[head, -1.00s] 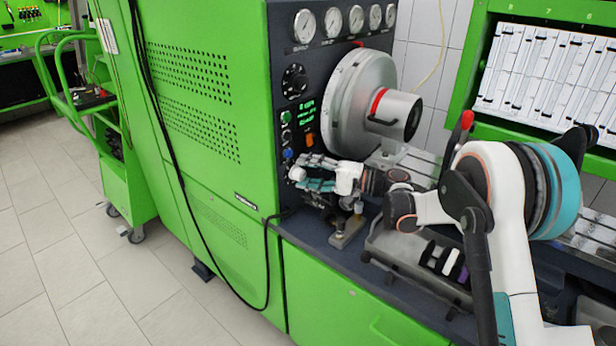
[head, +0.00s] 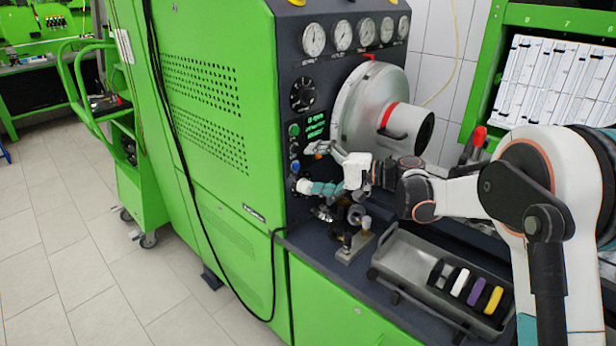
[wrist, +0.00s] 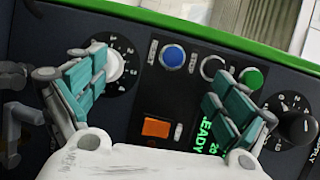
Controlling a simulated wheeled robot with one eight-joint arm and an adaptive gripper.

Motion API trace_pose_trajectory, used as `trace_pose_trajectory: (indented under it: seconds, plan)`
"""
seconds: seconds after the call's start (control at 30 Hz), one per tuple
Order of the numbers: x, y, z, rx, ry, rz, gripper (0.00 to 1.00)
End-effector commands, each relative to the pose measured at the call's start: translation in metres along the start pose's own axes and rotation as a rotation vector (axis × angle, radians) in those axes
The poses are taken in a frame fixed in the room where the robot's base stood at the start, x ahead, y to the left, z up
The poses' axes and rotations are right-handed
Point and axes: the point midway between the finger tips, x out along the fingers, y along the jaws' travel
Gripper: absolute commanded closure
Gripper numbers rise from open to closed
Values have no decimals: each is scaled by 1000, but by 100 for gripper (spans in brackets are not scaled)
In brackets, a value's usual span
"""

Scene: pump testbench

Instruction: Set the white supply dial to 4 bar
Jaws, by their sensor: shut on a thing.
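The white supply dial (wrist: 114,66) shows at upper left in the wrist view, a pale knob on a round black scale; one finger partly covers it. My gripper (wrist: 160,85) has its teal fingers far apart, with panel visible between them. The left finger lies against the white dial; the other is over the panel near the display. I cannot read the dial's setting. In the head view my gripper (head: 308,168) is at the lower part of the dark panel and hides the dial's face.
Blue (wrist: 173,56) and green (wrist: 251,78) buttons, an orange switch (wrist: 156,127) and a black dial (wrist: 298,128) lie close around the fingers. Gauges (head: 314,39) sit above the panel. A grey tray (head: 412,262) with coloured rings stands below my arm.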

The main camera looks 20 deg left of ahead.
Motion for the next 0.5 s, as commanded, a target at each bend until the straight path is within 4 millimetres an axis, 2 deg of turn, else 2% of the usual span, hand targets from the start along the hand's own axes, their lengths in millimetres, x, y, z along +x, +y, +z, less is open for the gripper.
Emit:
trace_pose_trajectory:
  seconds: [0.03, 0.1, 0.5]
  plan:
    - [0, -1, 2, -1, -3, 2, 31]
    - [-3, 3, -2, 2, -3, 3, 48]
    - [-26, 9, -8, 6, -1, 6, 49]
